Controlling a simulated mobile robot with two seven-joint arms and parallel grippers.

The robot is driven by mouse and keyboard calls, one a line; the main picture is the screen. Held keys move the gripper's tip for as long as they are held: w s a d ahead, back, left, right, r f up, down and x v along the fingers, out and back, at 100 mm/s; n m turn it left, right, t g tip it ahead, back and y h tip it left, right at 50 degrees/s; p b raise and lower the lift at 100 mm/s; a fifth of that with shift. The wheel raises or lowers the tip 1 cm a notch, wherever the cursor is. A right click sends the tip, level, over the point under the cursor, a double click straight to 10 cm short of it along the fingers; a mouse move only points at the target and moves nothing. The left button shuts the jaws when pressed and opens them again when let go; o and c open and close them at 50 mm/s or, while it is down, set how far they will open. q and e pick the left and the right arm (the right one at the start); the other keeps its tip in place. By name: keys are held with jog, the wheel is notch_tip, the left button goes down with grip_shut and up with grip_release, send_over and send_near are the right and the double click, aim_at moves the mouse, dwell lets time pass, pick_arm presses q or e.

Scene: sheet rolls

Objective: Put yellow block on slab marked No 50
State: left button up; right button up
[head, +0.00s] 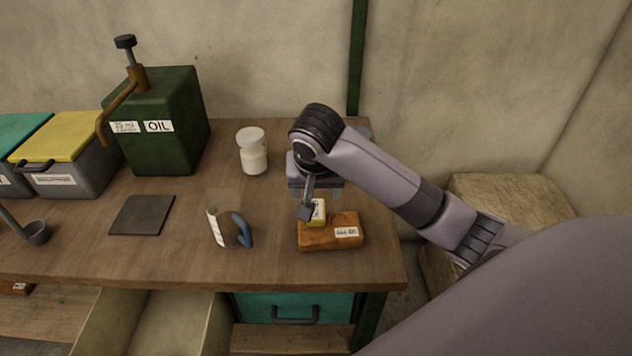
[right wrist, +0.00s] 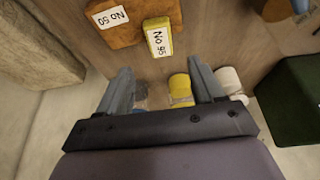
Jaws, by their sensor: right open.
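The yellow block (head: 319,211) has a white label reading No 95 in the right wrist view (right wrist: 158,42). It is at the back left edge of the orange-brown slab (head: 318,238), overlapping it in both views; I cannot tell whether it rests on the slab or stands against it. The slab's label reads No 50 in the right wrist view (right wrist: 130,33). My right gripper (head: 319,203) is open, with its fingers close to the block; in the right wrist view its fingertips (right wrist: 161,66) are spread with the block beyond them. My left gripper is out of view.
A clear mug with a blue handle (head: 244,230) stands left of the slab. A white jar (head: 254,155), dark plate (head: 142,214) and green oil can (head: 175,150) are farther left. A yellow item (right wrist: 180,90) lies behind my gripper. The table's right edge is near the slab.

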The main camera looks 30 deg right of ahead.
jog(key=shift+v, duration=1.45)
jog(key=shift+f, duration=0.1)
jog(key=s+a+f+n+y, duration=0.25)
jog(key=s+f, duration=0.35)
jog(key=s, duration=0.3)
jog(key=s+a+f+n+y, duration=0.1)
jog(key=s+a+f+n, duration=0.25)
jog(key=s+f, duration=0.45)
jog(key=s+d+n, duration=0.2)
jog(key=s+d, duration=0.1)
jog(key=s, duration=0.5)
jog(key=w+a+f+t+y, duration=0.1)
jog(key=w+a+f+t, duration=0.2)
jog(key=w+f+t, duration=0.3)
jog(key=shift+w+f+n+t, duration=0.3)
jog(key=shift+w+f+n, duration=0.1)
jog(key=shift+f, duration=1.05)
